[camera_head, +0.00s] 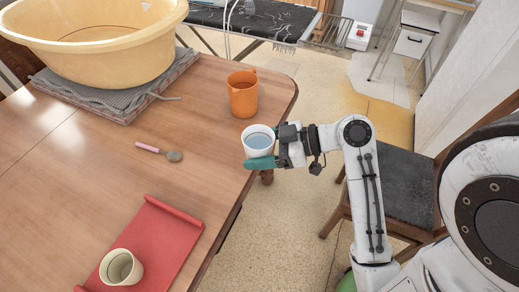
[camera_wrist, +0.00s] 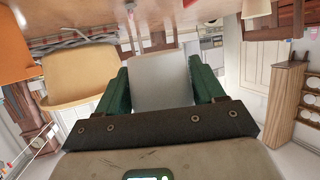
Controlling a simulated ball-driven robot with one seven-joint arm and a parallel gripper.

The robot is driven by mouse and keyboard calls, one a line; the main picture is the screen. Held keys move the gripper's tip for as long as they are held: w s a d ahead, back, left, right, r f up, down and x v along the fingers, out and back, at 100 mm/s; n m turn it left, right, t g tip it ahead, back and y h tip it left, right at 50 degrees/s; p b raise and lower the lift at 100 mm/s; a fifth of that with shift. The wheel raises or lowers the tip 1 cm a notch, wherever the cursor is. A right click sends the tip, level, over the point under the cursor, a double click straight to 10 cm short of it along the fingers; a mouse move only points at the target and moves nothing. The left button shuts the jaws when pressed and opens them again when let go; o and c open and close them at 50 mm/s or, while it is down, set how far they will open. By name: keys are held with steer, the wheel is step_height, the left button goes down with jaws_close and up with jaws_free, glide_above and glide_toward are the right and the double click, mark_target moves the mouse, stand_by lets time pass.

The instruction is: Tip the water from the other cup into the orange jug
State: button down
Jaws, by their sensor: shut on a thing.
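An orange jug (camera_head: 243,96) stands upright near the table's far right corner. Its handle shows at the upper right. A white cup (camera_head: 258,141) with bluish water in it is between the fingers of my gripper (camera_head: 276,147), at the table's right edge. The cup looks upright, a little nearer to me than the jug and apart from it. My gripper is shut on this cup. In the wrist view the cup (camera_wrist: 160,80) fills the gap between the green fingers. An orange thing at that view's left edge (camera_wrist: 12,62) is probably the jug.
A cream cup (camera_head: 121,268) stands on a red tray (camera_head: 158,236) at the front. A pink-handled spoon (camera_head: 160,151) lies mid-table. A large yellow basin (camera_head: 95,40) rests on a grey folded cloth (camera_head: 125,95). A dark-seated chair (camera_head: 392,180) stands right of the table.

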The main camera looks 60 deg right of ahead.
steer(key=w+d+f+m+h+p, duration=0.2)
steer(key=w+d+m+h+p, duration=0.15)
steer(key=w+d, duration=0.2)
steer(key=w+d+f+m+h+p, duration=0.2)
steer(key=w+d+f+m+h, duration=0.1)
steer(key=w+d+h, duration=0.3)
steer(key=w+r+m+p, duration=0.1)
steer(key=w+m+p, duration=0.1)
steer(key=w, duration=0.7)
steer(key=shift+a+r+h+p, duration=0.15)
steer(key=shift+r+h+p, duration=0.2)
steer(key=shift+r+p, duration=0.1)
steer(key=s+d+r+m+t+y+p, duration=0.1)
steer(key=d+r+m+y+p, duration=0.3)
steer(key=r+m, duration=0.1)
steer(key=shift+d+r+m, duration=0.3)
steer(key=shift+d+m, duration=0.05)
steer(key=shift+m, duration=0.3)
steer(key=shift+s, duration=0.1)
